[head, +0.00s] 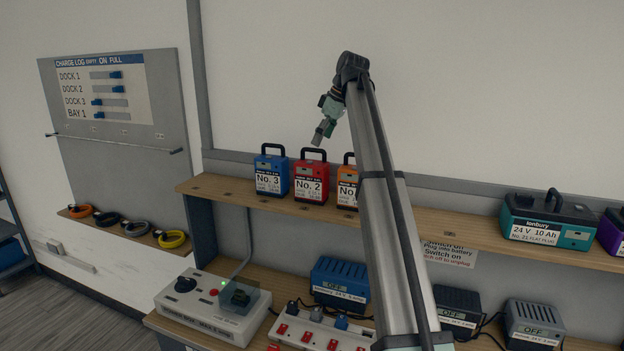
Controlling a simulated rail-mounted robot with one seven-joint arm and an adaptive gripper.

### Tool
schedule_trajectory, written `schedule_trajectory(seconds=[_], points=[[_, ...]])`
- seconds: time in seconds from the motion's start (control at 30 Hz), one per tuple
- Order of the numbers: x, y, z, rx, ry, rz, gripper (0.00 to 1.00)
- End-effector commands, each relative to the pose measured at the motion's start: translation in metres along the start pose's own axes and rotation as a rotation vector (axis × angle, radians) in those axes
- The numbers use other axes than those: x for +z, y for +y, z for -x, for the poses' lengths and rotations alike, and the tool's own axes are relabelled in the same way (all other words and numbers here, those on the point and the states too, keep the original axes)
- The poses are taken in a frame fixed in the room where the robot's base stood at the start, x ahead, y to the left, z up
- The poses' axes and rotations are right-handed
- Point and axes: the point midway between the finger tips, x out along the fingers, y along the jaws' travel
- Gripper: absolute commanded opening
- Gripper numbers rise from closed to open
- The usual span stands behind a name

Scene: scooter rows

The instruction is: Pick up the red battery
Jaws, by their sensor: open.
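The red battery (311,181), labelled No. 2 and with a black carry handle on top, stands upright on the wooden upper shelf (220,190). A blue battery (271,174) labelled No. 3 stands close on its left. An orange battery (347,187) stands close on its right, partly hidden by my arm. My gripper (319,140) is open and empty, above the red battery and a little right of its handle in the picture. I cannot tell how far it is from the handle in depth.
A teal battery (548,221) and a purple one (612,232) stand further right on the shelf. Below are a tester box (205,305), a power strip (315,330) and several chargers. The wall above the shelf is clear.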

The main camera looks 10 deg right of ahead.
Motion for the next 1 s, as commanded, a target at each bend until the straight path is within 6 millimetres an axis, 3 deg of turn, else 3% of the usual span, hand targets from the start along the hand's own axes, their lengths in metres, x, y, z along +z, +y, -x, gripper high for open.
schedule_trajectory(seconds=[0.2,0.47,0.8,1.0], points=[[0.000,-0.001,-0.030,-0.002,-0.001,0.000,0.92],[0.000,-0.001,-0.042,0.000,0.000,0.000,0.92],[0.001,-0.004,-0.082,-0.002,0.000,0.001,0.92],[0.001,-0.003,-0.090,0.000,0.000,0.001,0.92]])
